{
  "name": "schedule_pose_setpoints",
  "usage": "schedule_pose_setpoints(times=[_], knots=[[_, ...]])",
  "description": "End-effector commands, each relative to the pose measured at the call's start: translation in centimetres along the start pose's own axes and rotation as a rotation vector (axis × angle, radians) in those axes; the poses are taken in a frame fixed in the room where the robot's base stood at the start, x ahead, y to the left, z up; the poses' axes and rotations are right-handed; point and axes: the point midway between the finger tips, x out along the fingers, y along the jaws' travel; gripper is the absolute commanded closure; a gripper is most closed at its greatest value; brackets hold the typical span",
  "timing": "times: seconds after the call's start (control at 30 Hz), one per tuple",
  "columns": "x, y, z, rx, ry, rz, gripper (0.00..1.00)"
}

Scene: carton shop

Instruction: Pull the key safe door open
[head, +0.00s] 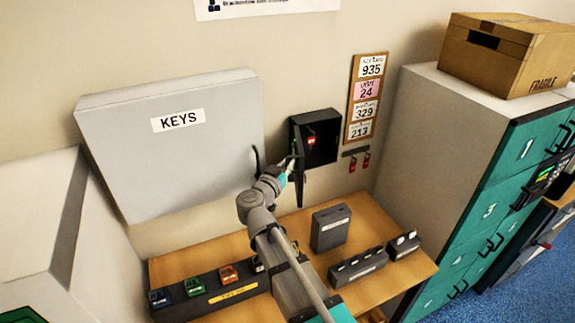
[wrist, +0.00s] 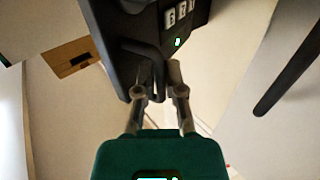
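The key safe (head: 322,138) is a small black box on the wall, right of the large grey cabinet. Its door (head: 300,178) stands swung out on the left side, and a red item (head: 311,141) shows inside. In the wrist view the door (wrist: 196,12) shows number wheels and a small green light, with a dark bar handle (wrist: 145,47) on it. My gripper (wrist: 161,75) has one finger on each side of the handle and looks shut on it. In the head view my gripper (head: 291,163) is at the door's left face, its fingertips partly hidden.
The grey KEYS cabinet (head: 175,155) with a dark handle (head: 257,160) is close to my gripper's left. Below is a wooden bench (head: 375,285) with a grey box (head: 330,228) and racks. A tag board (head: 366,97) and hanging red keys are to the right.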

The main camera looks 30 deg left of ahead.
Motion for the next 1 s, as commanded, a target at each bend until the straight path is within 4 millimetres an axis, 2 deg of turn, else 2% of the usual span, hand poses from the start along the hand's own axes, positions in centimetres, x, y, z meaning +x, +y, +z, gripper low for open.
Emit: schedule_pose_setpoints(times=[0.03, 0.13, 0.17, 0.67, 0.87, 1.0], knots=[[0.1, 0.1, 0.0, 0.000, 0.000, 0.001, 0.74], [0.2, 0.1, 0.0, 0.001, 0.000, 0.002, 0.55], [0.2, 0.1, 0.0, 0.001, 0.000, 0.003, 0.53], [-0.3, 0.1, 0.0, 0.002, -0.001, 0.002, 0.53], [-2.0, 0.2, 0.0, 0.002, -0.001, 0.002, 0.53], [-3.9, 0.3, 0.0, 0.001, -0.001, 0.002, 0.53]])
